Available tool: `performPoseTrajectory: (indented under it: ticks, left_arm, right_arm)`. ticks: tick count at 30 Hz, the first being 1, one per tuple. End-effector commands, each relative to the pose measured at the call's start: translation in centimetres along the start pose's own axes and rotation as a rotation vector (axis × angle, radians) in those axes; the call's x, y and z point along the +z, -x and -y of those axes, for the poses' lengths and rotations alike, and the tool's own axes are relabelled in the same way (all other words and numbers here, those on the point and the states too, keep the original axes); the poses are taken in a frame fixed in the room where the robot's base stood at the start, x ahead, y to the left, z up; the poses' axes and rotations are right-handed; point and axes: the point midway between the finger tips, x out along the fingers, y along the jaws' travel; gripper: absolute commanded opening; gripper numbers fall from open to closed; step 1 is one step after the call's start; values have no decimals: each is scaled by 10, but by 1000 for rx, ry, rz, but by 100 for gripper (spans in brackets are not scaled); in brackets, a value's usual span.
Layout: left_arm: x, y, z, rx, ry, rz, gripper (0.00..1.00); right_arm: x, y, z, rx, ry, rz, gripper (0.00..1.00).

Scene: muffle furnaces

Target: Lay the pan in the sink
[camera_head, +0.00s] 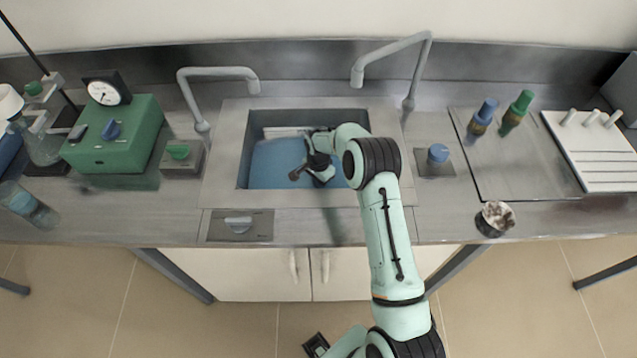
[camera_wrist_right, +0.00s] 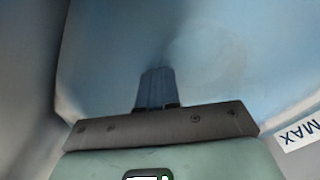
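My right arm reaches into the sink (camera_head: 216,178), and my right gripper (camera_head: 297,174) is low inside the basin, over its blue floor. In the right wrist view its fingers (camera_wrist_right: 157,86) stand together as one dark block, with nothing visible between them. The blue surface fills the view beyond them. I cannot make out a pan in the basin or in the gripper; the arm hides part of the basin. A dark end piece (camera_head: 316,345) at the bottom edge seems to be my left gripper; its fingers are unclear.
Two grey taps (camera_head: 190,100) (camera_head: 417,75) rise behind the sink. A green device (camera_head: 115,140) stands left. A small dark pot with pale contents (camera_head: 495,219) stands at the front right edge. Blue-topped (camera_head: 482,118) and green-topped (camera_head: 515,113) bottles stand near a white rack (camera_head: 590,150).

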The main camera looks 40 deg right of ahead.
Motion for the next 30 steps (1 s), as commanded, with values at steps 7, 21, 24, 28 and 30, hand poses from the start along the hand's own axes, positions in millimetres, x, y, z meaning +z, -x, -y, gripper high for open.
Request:
performPoseTrajectory:
  ticks: [7, 21, 24, 28, 30]
  left_arm:
    - [1, -2, 1, 0, 0, 1, 42]
    - [0, 0, 0, 0, 0, 0, 42]
    - [0, -1, 0, 0, 0, 0, 42]
    - [0, 0, 0, 0, 0, 0, 42]
    - [0, 0, 0, 0, 0, 0, 42]
  right_arm:
    - [0, -4, 0, 1, 1, 0, 28]
    - [-1, 19, 1, -3, 1, -3, 28]
    - [-1, 40, 1, -4, 0, -3, 28]
    - [0, 70, 1, -3, 0, -2, 28]
    - [0, 84, 1, -2, 1, -2, 28]
